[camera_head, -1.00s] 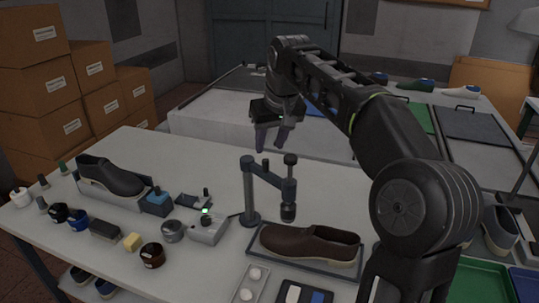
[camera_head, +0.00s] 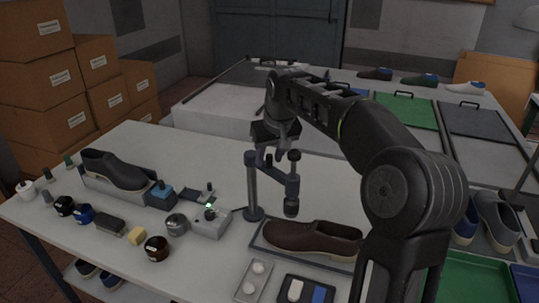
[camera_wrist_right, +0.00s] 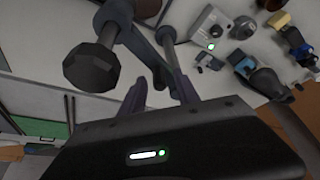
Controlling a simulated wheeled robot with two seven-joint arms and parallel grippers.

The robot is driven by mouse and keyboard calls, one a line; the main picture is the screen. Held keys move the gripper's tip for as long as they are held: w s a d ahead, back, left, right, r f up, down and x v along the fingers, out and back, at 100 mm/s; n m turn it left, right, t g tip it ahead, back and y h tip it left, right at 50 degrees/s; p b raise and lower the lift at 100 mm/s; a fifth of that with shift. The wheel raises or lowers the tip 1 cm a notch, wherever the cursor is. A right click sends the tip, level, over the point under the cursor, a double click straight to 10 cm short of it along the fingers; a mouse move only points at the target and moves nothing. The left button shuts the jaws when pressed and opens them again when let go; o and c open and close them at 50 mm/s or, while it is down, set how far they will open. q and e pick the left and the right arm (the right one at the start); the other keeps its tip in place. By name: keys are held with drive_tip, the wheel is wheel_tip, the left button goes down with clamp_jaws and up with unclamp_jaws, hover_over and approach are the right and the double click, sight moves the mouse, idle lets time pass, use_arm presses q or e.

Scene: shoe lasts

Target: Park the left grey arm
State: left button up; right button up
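The left grey arm (camera_head: 280,182) is a horizontal link on an upright grey post (camera_head: 252,187) on the white table. Its free end has an upright knob and a hanging round head, just behind the brown shoe (camera_head: 312,238). My right gripper (camera_head: 267,160) is just behind the link, fingers down, partly hidden by it. In the right wrist view its two fingers (camera_wrist_right: 158,90) are apart, with part of the grey arm close to them. I cannot tell whether they touch it. The knob (camera_wrist_right: 92,65) shows large there. My left gripper is not in view.
A grey box with a green light (camera_head: 211,222) stands left of the post. A dark shoe (camera_head: 113,169), jars and small blocks fill the table's left side. Cardboard boxes (camera_head: 45,65) are stacked behind. The table behind the dark shoe is clear.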

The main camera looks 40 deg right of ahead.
clamp_jaws()
idle(0.4)
idle(1.0)
